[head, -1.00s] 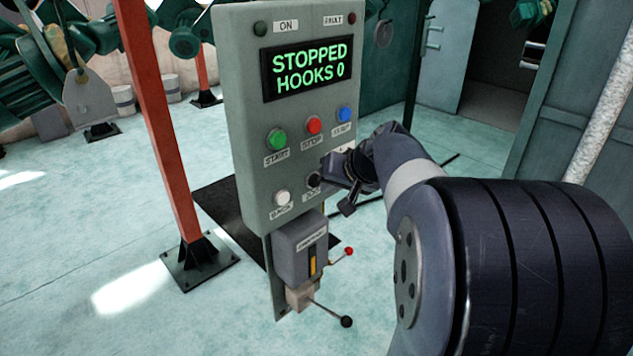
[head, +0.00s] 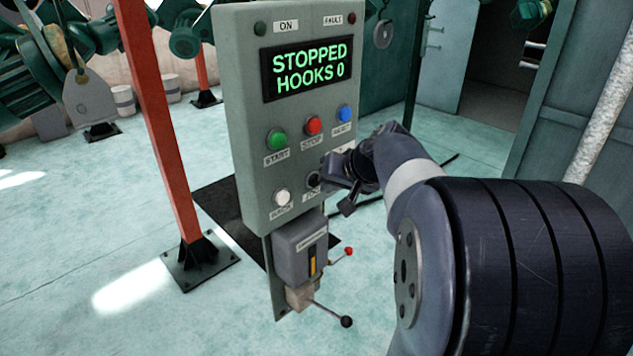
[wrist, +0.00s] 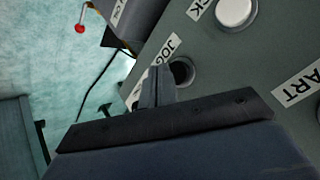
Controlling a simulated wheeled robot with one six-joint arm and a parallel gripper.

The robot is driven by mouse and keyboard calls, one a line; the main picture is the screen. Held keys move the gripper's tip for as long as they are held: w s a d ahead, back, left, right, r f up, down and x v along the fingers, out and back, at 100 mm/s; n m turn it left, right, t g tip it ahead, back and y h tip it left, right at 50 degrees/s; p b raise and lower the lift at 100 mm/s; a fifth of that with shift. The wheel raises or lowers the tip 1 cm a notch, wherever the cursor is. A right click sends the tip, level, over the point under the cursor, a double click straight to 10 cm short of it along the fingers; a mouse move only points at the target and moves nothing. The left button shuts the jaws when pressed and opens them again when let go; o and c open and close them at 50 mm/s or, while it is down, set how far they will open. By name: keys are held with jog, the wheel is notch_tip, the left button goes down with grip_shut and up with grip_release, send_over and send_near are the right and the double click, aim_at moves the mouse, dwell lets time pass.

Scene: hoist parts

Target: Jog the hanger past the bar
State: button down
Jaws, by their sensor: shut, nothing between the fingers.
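A grey control box (head: 240,150) stands in front of me, its display (head: 308,70) reading "STOPPED HOOKS 0". The black JOG button (wrist: 182,70) is in its lower row; its label shows in the wrist view. My gripper (wrist: 157,82) is shut and empty, its tips right at that button. I cannot tell whether they touch or press it. In the head view my gripper (head: 326,181) partly covers the button. A grey plate (head: 90,98) hangs among green machinery at upper left; I cannot tell whether it is the hanger. A red-orange post (head: 157,120) stands beside it.
Green START (head: 276,139), red STOP (head: 313,126), blue (head: 345,114) and white (head: 282,197) buttons surround the JOG button. Below is a small grey box (head: 300,250) with a black-knobbed lever (head: 346,321) and a red-knobbed one (head: 348,251).

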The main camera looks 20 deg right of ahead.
jog(key=shift+w, duration=0.1)
jog(key=shift+w+a, duration=0.15)
jog(key=shift+w, duration=0.15)
